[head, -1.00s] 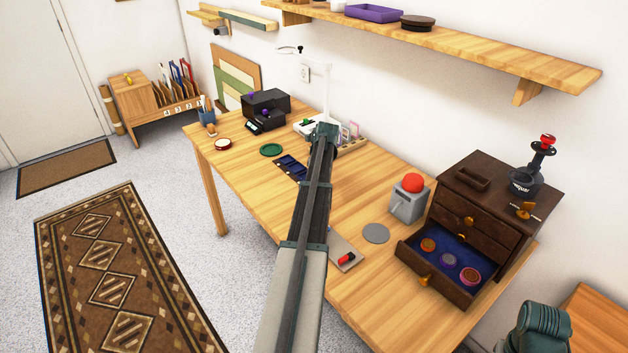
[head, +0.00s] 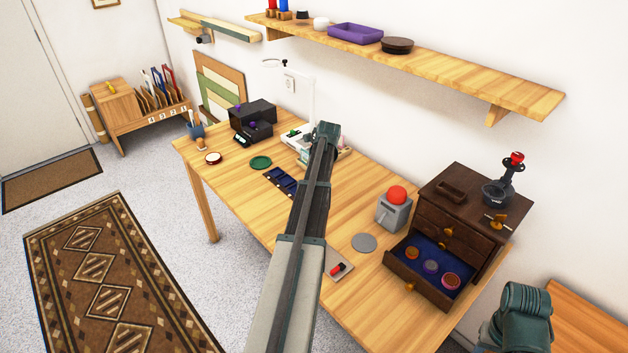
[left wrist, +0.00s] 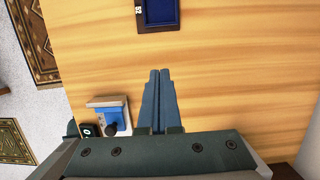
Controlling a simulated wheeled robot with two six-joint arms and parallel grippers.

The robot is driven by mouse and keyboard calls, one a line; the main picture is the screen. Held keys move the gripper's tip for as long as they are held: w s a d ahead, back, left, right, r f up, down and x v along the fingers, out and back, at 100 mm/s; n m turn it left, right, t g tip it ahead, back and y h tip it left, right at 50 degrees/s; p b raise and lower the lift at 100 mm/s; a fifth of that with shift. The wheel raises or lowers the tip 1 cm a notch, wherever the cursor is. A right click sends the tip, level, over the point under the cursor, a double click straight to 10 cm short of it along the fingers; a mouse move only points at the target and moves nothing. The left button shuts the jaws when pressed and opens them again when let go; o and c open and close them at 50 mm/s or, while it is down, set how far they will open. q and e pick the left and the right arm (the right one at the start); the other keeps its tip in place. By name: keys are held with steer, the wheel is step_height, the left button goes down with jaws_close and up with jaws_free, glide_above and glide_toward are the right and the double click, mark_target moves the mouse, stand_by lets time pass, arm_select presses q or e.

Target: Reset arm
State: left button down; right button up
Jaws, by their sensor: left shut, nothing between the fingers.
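My left arm (head: 308,195) reaches up the middle of the head view, over the wooden table (head: 350,290). Its fingers are hidden there behind the wrist (head: 326,132). In the left wrist view my left gripper (left wrist: 157,72) is shut and empty, with its two fingers side by side above bare table top. A blue tray (left wrist: 160,12) lies beyond the fingertips, and a blue and white device (left wrist: 110,112) is left of the fingers. A teal part of my right arm (head: 525,315) shows at the lower right of the head view; its gripper is out of view.
A dark cabinet (head: 475,205) stands at the table's right with its lower drawer (head: 405,272) open. A grey box with a red dome (head: 397,195) stands beside it. A wall shelf (head: 450,75) runs above. A black machine (head: 252,115) stands at the far left end.

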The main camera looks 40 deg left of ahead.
stand_by(0.3)
arm_select(q)
steer(key=d+n, duration=0.2)
steer(key=d, duration=0.9)
steer(key=s+d+n, duration=0.1)
steer(key=d+n, duration=0.1)
steer(key=d, duration=0.9)
steer(key=s+d+n+h, duration=0.1)
steer(key=d+n, duration=0.2)
steer(key=d, duration=0.7)
steer(key=shift+d+f, duration=0.2)
steer(key=shift+d, duration=0.2)
steer(key=s+d+n, duration=0.1)
steer(key=d, duration=0.2)
steer(key=s+d+n, duration=0.1)
steer(key=s+d, duration=0.1)
steer(key=d, duration=0.2)
steer(key=s+d+n, duration=0.1)
steer(key=s+d, duration=0.1)
steer(key=d, duration=0.1)
steer(key=shift+d, duration=0.25)
steer(key=s+d+n, duration=0.5)
steer(key=s+d, duration=0.6)
steer(key=d, duration=0.1)
steer(key=shift+g, duration=0.3)
